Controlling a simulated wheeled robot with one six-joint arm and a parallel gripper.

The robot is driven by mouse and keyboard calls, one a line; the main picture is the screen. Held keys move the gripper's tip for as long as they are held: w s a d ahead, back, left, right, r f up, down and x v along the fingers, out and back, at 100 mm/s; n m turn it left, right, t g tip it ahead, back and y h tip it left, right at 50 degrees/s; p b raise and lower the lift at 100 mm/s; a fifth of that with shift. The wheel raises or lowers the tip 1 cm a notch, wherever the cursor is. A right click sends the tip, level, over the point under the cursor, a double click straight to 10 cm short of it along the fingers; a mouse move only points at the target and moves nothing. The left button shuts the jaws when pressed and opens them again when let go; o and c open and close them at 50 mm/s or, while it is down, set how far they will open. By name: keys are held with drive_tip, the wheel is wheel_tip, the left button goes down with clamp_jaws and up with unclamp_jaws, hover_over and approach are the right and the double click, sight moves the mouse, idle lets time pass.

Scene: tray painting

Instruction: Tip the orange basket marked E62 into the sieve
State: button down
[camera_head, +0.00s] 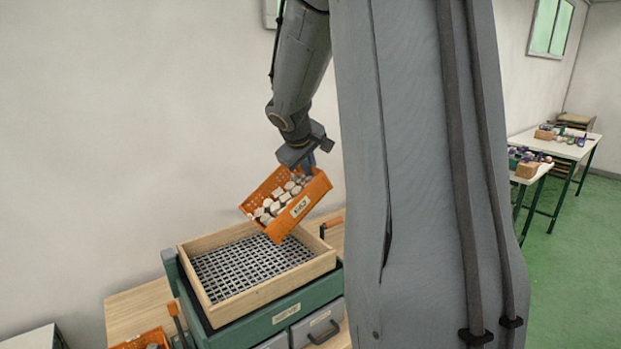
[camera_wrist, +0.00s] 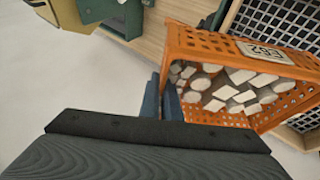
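The orange basket marked E62 (camera_head: 312,190) is held in the air above the back right part of the sieve, tilted with its labelled end lower. Pale, whitish pieces lie inside it. In the wrist view the basket (camera_wrist: 205,40) shows its E62 label and the pieces inside. My gripper (camera_head: 310,160) is shut on the basket's rim at the far side; the fingers (camera_wrist: 170,98) show beside the basket wall in the wrist view. The sieve (camera_head: 266,292) is a wooden frame with a dark grid mesh, and its visible mesh looks empty.
The sieve sits on a green cabinet (camera_head: 262,325) with grey drawers. Another orange basket (camera_head: 145,340) stands at the bottom left on a wooden table (camera_head: 130,305). White tables (camera_head: 560,148) stand far right.

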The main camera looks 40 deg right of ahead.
drive_tip(key=shift+w+a+r+h+b, duration=0.1)
drive_tip(key=shift+a+r+h+b, duration=0.4)
drive_tip(key=shift+b, duration=1.45)
drive_tip(key=shift+a+r+h+b, duration=0.25)
drive_tip(key=shift+a+h+b, duration=0.45)
drive_tip(key=shift+b, duration=1.2)
drive_tip(key=a+r+n+h+b, duration=0.1)
drive_tip(key=a+r+h+b, duration=0.1)
drive_tip(key=a+b, duration=0.3)
drive_tip(key=a+r+n+t+h+b, duration=0.1)
drive_tip(key=a+r+h+b, duration=0.2)
drive_tip(key=b, duration=0.8)
drive_tip(key=shift+a+n+t+h+b, duration=0.35)
drive_tip(key=shift+a+h, duration=0.65)
drive_tip(key=shift+a, duration=0.6)
drive_tip(key=shift+f, duration=0.1)
